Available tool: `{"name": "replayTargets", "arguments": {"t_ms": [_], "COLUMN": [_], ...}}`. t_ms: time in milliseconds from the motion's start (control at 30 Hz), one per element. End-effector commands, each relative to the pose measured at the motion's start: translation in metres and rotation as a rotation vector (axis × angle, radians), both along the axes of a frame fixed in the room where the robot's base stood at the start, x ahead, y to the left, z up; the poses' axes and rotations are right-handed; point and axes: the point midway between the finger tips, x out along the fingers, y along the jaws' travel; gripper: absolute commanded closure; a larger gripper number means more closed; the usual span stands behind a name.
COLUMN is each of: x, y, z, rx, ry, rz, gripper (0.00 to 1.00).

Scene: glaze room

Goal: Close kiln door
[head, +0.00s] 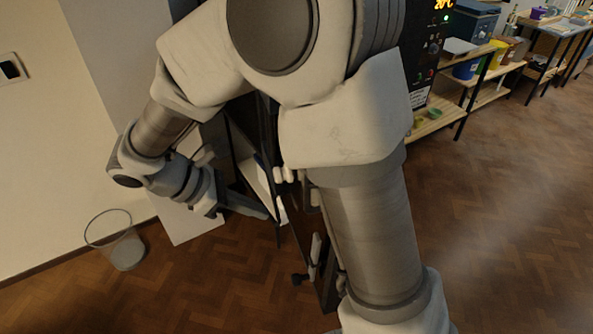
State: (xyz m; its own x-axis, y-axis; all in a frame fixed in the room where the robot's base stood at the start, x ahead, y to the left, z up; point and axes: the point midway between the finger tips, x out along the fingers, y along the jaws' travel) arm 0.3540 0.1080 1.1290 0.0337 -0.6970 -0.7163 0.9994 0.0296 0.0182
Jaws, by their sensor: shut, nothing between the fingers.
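The dark kiln stands behind my arm, with its control panel (430,55) and lit display at the upper right. The kiln door (306,235) is a dark upright panel with metal latch parts on it, partly covered by my forearm. A pale surface (262,180) shows beside its dark edges, and the door looks ajar, though how far I cannot tell. My gripper (262,211) is shut and empty, pointing right, with its fingertips close to the dark edge left of the latch parts. Whether it touches is unclear.
Shelves (460,105) with pots and tubs stand at the upper right, right of the kiln. The wooden floor (510,220) at the right is clear.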

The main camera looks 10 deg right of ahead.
Motion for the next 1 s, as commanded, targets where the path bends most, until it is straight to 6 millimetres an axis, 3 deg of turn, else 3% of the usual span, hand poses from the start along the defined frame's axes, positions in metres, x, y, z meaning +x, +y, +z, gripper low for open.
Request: {"name": "replayTargets", "arguments": {"t_ms": [133,267,667,800,1000], "x": [0.002,0.002,0.005,0.006,0.008], "y": [0.002,-0.008,-0.067,-0.089,-0.104], "z": [-0.005,-0.015,-0.074,-0.072,-0.073], "rx": [-0.015,-0.017,-0.016,-0.014,-0.013], "ry": [0.021,0.021,0.023,0.018,0.018], "rz": [0.029,0.028,0.024,0.023,0.026], "gripper": [1.0,1.0,1.0,1.0,1.0]}}
